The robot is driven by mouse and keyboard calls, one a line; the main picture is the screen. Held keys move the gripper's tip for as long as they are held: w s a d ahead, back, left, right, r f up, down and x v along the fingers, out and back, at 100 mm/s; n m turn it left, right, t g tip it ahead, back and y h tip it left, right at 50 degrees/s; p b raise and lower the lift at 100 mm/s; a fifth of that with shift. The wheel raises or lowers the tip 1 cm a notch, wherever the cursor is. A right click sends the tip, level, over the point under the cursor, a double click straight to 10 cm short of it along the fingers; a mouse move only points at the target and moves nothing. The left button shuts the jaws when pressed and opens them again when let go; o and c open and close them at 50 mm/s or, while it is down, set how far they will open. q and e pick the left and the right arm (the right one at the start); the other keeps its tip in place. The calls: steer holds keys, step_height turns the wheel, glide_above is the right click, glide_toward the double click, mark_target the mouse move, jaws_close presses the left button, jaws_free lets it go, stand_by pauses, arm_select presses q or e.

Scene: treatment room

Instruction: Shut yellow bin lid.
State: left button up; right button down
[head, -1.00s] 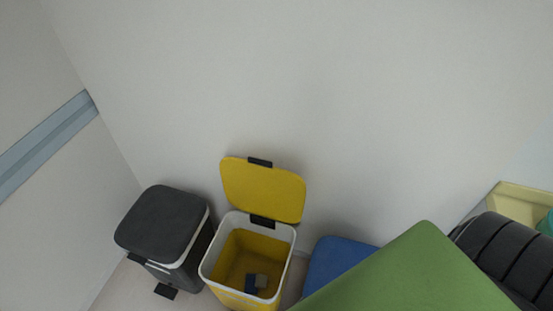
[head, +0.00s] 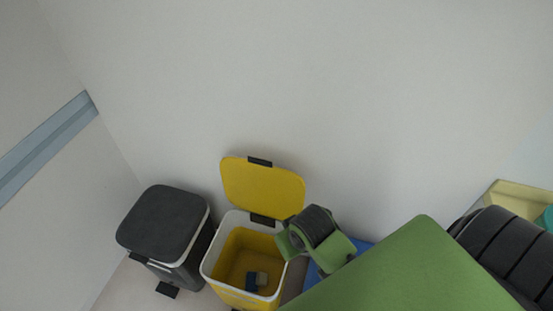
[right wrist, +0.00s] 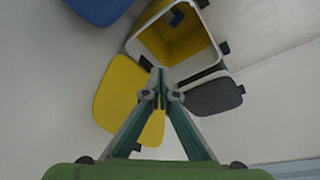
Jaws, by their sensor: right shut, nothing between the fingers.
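The yellow bin (head: 212,262) has a white rim and stands against the wall. Its yellow lid (head: 262,187) is open, tilted up towards the wall behind the opening. Small blue and grey pieces (head: 257,280) lie inside. In the right wrist view the lid (right wrist: 115,88) and open bin (right wrist: 153,45) both show. My right gripper (right wrist: 161,92) is shut and empty; its fingers overlap the lid in that view, and I cannot tell whether they touch it. In the head view my right arm is just right of the bin, its fingertips not clearly visible. My left gripper is out of view.
A dark grey bin (head: 163,222) with a shut lid stands close left of the yellow bin. A blue lid (head: 318,283) is close on the right, partly hidden by my arm. A pale yellow tray (head: 518,197) is at the far right. The wall is close behind.

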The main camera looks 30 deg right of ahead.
steer(key=w+d+r+m+h, duration=0.1)
steer(key=w+d+r+m, duration=0.25)
steer(key=w, duration=0.55)
steer(key=w+d+r+m+g, duration=0.1)
steer(key=w+d+r+m, duration=0.2)
steer(key=w, duration=0.6)
steer(key=w+d+r+m+h, duration=0.1)
steer(key=w+d+r+m, duration=0.2)
steer(key=w, duration=0.6)
steer(key=x, duration=0.6)
steer(key=d+p+x, duration=0.1)
steer(key=x, duration=0.3)
steer(key=shift+s, duration=0.2)
